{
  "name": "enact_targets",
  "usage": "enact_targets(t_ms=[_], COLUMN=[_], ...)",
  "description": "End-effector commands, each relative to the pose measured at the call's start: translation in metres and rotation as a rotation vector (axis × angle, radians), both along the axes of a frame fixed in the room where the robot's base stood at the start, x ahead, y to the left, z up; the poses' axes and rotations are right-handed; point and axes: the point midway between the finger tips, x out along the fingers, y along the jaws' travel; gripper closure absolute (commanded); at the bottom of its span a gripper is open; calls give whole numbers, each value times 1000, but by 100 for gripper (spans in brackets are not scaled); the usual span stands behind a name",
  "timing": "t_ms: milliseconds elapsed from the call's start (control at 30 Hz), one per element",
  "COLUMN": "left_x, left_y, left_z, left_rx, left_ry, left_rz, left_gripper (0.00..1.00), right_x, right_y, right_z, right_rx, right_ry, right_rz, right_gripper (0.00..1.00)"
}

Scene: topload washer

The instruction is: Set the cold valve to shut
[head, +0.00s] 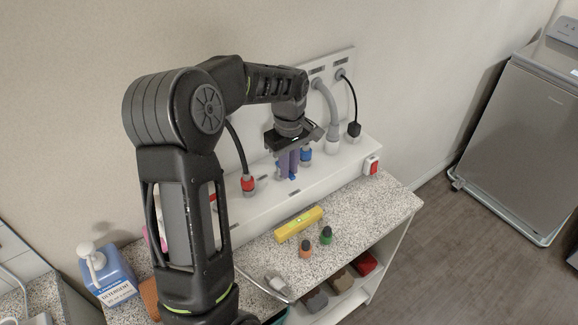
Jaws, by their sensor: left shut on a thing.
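My left arm reaches from the lower left over the counter to the white ledge. A blue hose collar (306,158) stands just right of the fingers. A red hose collar (248,184) with a dark hose stands to the left. My right gripper does not show.
A grey hose (332,120) and a black plug (353,130) stand right of my gripper. A detergent jug (107,275) stands at the lower left.

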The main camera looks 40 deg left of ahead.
Motion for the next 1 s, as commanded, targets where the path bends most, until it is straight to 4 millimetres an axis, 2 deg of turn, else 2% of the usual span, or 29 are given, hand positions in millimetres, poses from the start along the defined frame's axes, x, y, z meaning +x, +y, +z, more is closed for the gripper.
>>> enact_targets(t_ms=[567, 767, 1000], left_x=[0, -3, -9], left_y=[0, 1, 4], left_z=[0, -1, -1], left_rx=[0, 0, 0], left_ry=[-1, -1, -2], left_rz=[-14, -72, -218], left_gripper=[100, 100, 100], right_x=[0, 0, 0], right_y=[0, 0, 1], right_z=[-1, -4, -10], right_rx=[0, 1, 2], right_ry=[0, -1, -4], right_rz=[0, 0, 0], right_gripper=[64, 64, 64])
